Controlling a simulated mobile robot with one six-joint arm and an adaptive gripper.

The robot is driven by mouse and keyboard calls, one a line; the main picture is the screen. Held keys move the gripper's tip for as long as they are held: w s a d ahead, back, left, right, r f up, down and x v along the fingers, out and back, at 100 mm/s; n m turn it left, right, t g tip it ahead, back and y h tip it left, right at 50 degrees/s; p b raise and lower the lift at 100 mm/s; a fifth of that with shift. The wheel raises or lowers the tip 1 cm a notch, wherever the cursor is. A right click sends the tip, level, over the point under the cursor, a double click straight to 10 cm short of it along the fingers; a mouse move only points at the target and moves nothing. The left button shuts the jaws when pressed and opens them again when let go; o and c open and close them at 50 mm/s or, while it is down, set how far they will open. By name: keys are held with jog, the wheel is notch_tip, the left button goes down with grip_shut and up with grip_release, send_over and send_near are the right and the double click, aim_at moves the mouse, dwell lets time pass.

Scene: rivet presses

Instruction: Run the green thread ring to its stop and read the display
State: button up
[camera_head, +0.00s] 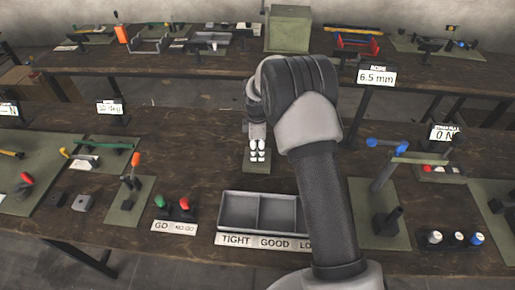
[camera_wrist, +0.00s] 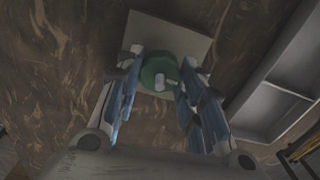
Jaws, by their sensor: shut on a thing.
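The green thread ring (camera_wrist: 150,66) sits between my fingers in the wrist view, over a pale square plate (camera_wrist: 192,42). A small light grey piece shows at its middle. My gripper (camera_wrist: 161,60) is shut on the ring, one finger on each side. In the head view my gripper (camera_head: 257,155) points down at a small plate (camera_head: 250,168) on the bench; the ring cannot be made out there. One display (camera_head: 376,77) reads 6.5 mm, and another (camera_head: 443,133) at the right reads 0 N. Which display belongs to the ring cannot be told.
A grey divided tray (camera_head: 240,193), labelled TIGHT and GOOD with a third label partly hidden, lies just in front. Green and red handles (camera_head: 172,203) stand at a GO/NO GO label to the left. A post with a blue handle (camera_head: 386,146) stands right of my arm.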

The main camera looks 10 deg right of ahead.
jog(key=m+p, duration=0.1)
jog(key=m, duration=0.4)
jog(key=m+p, duration=0.1)
jog(key=m, duration=0.9)
jog(key=shift+m, duration=0.4)
jog(key=m, duration=0.5)
jog(key=shift+p, duration=0.35)
jog(key=o, duration=1.1)
